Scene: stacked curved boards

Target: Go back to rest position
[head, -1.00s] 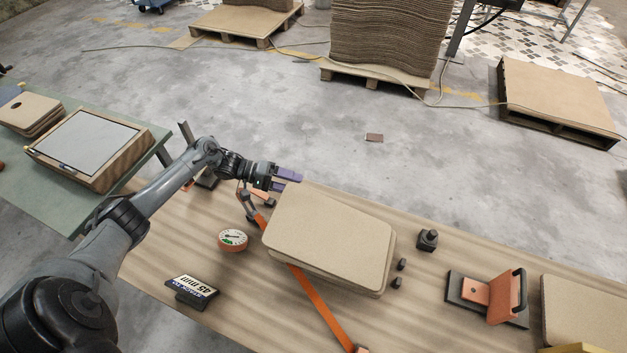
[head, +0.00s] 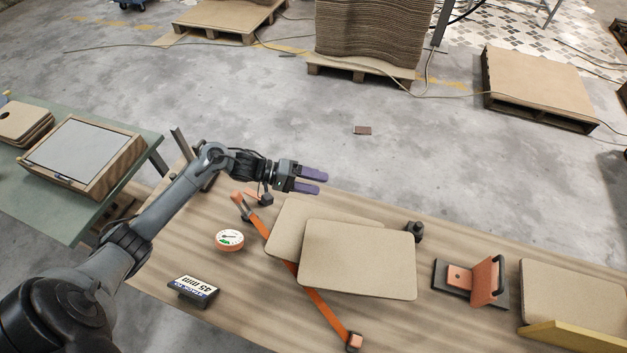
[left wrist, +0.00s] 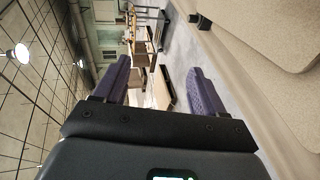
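My left gripper (head: 318,181) is open and empty in the head view, held above the far edge of the wooden table. Its two purple fingers also show apart in the left wrist view (left wrist: 158,85), with nothing between them. The stacked curved boards lie right of and nearer than the gripper. The upper board (head: 358,260) is shifted to the right and turned against the lower board (head: 285,228). An orange strap (head: 322,311) runs under them. My right gripper is in neither view.
A round dial gauge (head: 229,239) and a "45 mm" sign (head: 193,289) stand on the left of the wooden table (head: 235,300). A black knob (head: 414,231), an orange clamp fixture (head: 473,281) and another board (head: 570,292) are on the right. A green table (head: 85,208) stands at left.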

